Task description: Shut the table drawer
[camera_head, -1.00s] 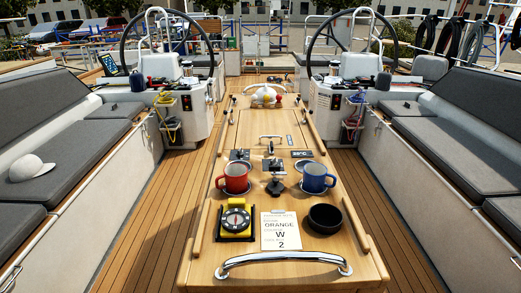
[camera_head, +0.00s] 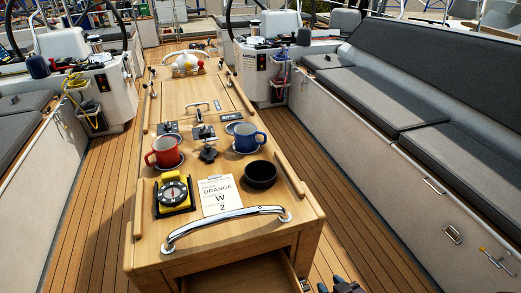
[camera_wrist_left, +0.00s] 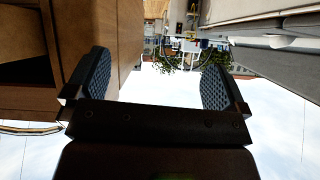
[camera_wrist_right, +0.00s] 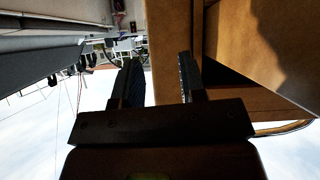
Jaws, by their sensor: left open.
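The wooden cockpit table (camera_head: 180,258) stands in front of me, with a chrome grab rail (camera_head: 225,218) on its near end. Below the rail the table drawer (camera_head: 291,274) stands open, and its side and dark inside show at the bottom edge. The drawer front is cut off by the frame. My right gripper (camera_head: 337,287) is partly in view at the bottom, just right of the drawer. In the right wrist view its fingers (camera_wrist_right: 158,80) are a little apart, with wooden panels behind them. My left gripper (camera_wrist_left: 152,85) is open and empty beside the table's wood and a dark opening.
On the tabletop are a red mug (camera_head: 164,151), a blue mug (camera_head: 247,139), a black bowl (camera_head: 261,176), a yellow compass (camera_head: 173,193) and a paper card (camera_head: 220,196). Cushioned benches (camera_head: 390,95) line the sides. The plank floor (camera_head: 345,190) beside the table is clear.

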